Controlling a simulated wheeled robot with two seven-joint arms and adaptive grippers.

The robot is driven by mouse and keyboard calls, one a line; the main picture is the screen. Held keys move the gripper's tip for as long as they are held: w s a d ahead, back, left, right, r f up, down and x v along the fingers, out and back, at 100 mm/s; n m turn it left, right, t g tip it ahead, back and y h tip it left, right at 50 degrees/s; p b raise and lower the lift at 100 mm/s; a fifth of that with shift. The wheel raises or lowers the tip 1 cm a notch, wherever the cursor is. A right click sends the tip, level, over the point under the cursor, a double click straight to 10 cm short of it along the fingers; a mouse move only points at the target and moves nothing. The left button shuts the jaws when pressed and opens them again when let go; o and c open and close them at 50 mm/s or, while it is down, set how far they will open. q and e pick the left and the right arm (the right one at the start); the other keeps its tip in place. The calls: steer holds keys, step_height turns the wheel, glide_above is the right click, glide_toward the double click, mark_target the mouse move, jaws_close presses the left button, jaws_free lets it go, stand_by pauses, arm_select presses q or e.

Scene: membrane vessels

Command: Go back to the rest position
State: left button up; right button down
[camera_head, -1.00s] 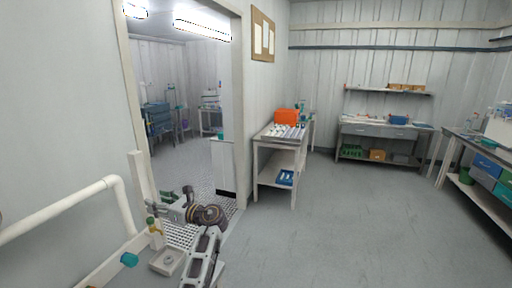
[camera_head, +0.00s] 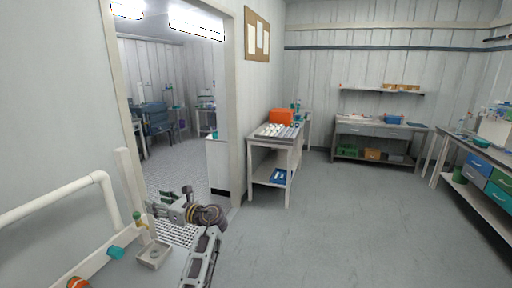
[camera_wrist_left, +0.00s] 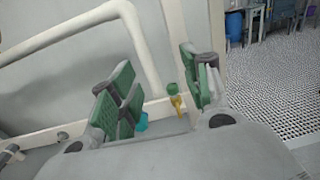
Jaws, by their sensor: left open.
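My left gripper (camera_head: 160,203) is in the lower left of the head view, at the end of my arm, above the white bench by the wall. In the left wrist view my left gripper (camera_wrist_left: 160,85) shows two green-padded fingers spread wide with nothing between them. A small green-topped yellow fitting (camera_head: 141,222) stands on the bench close below the gripper. It also shows beyond the fingers in the left wrist view (camera_wrist_left: 175,97). My right gripper is not in view.
A grey square holder (camera_head: 153,254), a teal knob (camera_head: 116,253) and a thick white pipe (camera_head: 60,196) are close by my left arm. A doorway opens behind the gripper. A table with an orange box (camera_head: 281,117) stands beyond. The grey floor (camera_head: 340,220) is clear.

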arm_select(q)
steer(key=shift+d+n, duration=0.1)
steer(key=shift+n, duration=0.3)
steer(key=shift+n, duration=0.3)
